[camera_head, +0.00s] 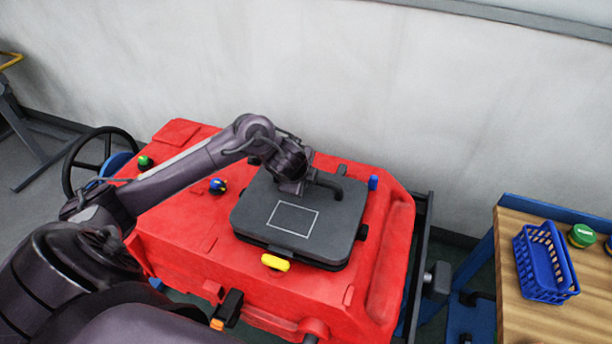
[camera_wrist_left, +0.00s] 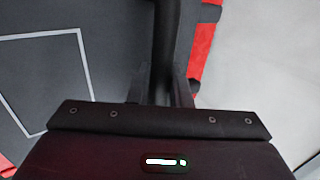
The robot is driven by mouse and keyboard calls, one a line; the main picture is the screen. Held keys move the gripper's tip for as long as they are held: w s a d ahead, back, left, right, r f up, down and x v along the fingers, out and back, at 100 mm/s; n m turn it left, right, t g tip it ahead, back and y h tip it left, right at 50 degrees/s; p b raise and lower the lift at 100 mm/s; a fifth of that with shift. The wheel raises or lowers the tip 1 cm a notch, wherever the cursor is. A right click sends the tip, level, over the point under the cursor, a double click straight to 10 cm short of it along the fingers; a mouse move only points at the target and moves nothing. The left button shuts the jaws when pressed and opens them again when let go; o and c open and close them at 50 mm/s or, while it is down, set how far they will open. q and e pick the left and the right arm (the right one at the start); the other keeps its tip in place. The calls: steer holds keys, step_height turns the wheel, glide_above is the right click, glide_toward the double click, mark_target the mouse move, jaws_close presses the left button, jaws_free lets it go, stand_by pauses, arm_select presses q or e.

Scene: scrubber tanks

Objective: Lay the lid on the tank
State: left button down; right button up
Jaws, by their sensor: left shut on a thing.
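The dark grey lid (camera_head: 331,234) has a white outlined rectangle on its top and lies flat above the red tank body (camera_head: 190,235). A dark rim shows under its front edge; I cannot tell whether the lid touches it. My left gripper (camera_head: 312,184) is at the lid's far side, shut on its black bar handle (camera_head: 334,186). In the left wrist view the handle (camera_wrist_left: 167,40) runs between the fingers (camera_wrist_left: 161,88), beside the lid top (camera_wrist_left: 115,50). The tank opening is hidden under the lid. My right gripper is not in view.
A yellow latch (camera_head: 275,262) sits at the lid's front edge, and a blue piece (camera_head: 373,183) stands behind its right corner. Blue (camera_head: 217,186) and green (camera_head: 144,162) knobs are at left. A wooden table (camera_head: 545,318) at right holds a blue basket (camera_head: 545,265).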

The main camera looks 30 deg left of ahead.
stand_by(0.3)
arm_select(q)
steer(key=shift+f, duration=0.25)
steer(key=shift+f+b, duration=0.4)
steer(key=shift+f, duration=0.1)
steer(key=shift+f, duration=0.35)
steer(key=shift+f+b, duration=0.25)
steer(key=shift+b, duration=0.05)
stand_by(0.4)
steer(key=shift+r+p, duration=0.2)
steer(key=shift+p, duration=0.15)
stand_by(0.4)
